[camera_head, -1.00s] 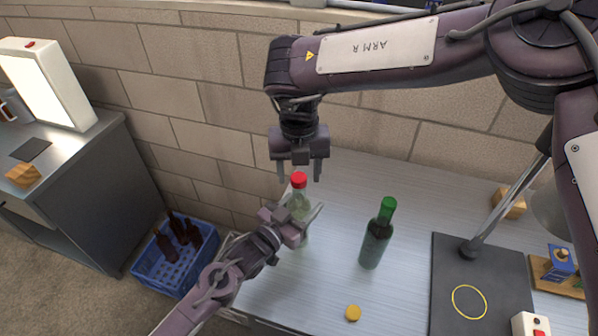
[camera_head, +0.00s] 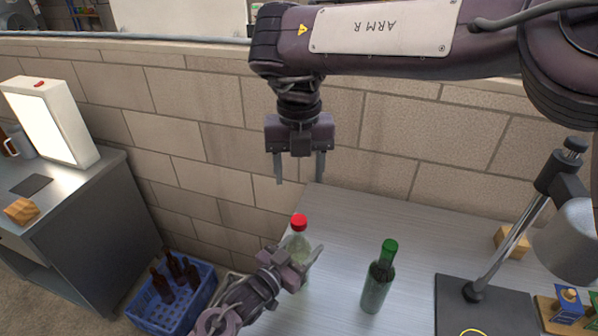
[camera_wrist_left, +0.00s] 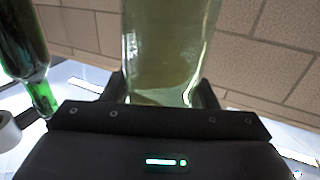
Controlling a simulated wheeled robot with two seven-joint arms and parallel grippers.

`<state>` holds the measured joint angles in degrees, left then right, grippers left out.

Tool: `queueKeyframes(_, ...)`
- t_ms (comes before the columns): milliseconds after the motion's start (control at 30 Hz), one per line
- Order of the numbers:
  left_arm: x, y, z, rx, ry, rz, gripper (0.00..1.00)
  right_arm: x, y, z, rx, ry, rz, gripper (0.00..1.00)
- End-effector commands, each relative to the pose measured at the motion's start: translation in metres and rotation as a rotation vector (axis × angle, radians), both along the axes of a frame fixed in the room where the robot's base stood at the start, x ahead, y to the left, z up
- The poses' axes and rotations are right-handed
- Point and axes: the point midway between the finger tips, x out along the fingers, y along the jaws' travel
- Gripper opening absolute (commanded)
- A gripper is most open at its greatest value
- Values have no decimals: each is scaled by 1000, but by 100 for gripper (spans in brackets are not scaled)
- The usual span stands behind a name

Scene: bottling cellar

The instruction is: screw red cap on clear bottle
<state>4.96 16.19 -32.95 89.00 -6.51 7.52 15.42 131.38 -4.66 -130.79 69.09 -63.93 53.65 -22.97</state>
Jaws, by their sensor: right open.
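The clear bottle (camera_head: 299,246) stands upright on the table with the red cap (camera_head: 299,222) on top of its neck. I cannot tell how tightly the cap sits. My left gripper (camera_head: 302,268) is shut on the bottle's body from the lower left. In the left wrist view the bottle (camera_wrist_left: 168,50) shows between the two fingers (camera_wrist_left: 162,92), and its cap is out of that view. My right gripper (camera_head: 299,180) is open and empty, pointing down, above the cap with a clear gap.
A green-capped bottle (camera_head: 378,284) stands right of the clear bottle. A lamp (camera_head: 510,245) on a dark mat (camera_head: 483,308) and a wooden block (camera_head: 511,243) are farther right. A blue crate (camera_head: 200,306) with brown bottles is at lower left. A wall runs behind the table.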

Motion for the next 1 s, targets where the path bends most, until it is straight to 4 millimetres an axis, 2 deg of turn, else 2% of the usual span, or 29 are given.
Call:
queueKeyframes(33, 0, 0, 1, -1, -2, 0, 58, 0, 0, 0, 0, 0, 0, 55)
queueKeyframes(200, 0, 0, 1, -1, -1, 0, 79, 0, 0, 0, 0, 0, 0, 55)
queueKeyframes(567, -6, 5, -2, 1, 1, 1, 79, 0, 0, -4, 0, 1, 0, 55)
queueKeyframes(833, -41, 33, -4, 1, 2, -1, 79, 0, 0, -17, 0, 1, 0, 55)
queueKeyframes(1000, -56, 47, -2, 1, -1, 0, 79, 0, 0, -21, 0, 0, 0, 55)
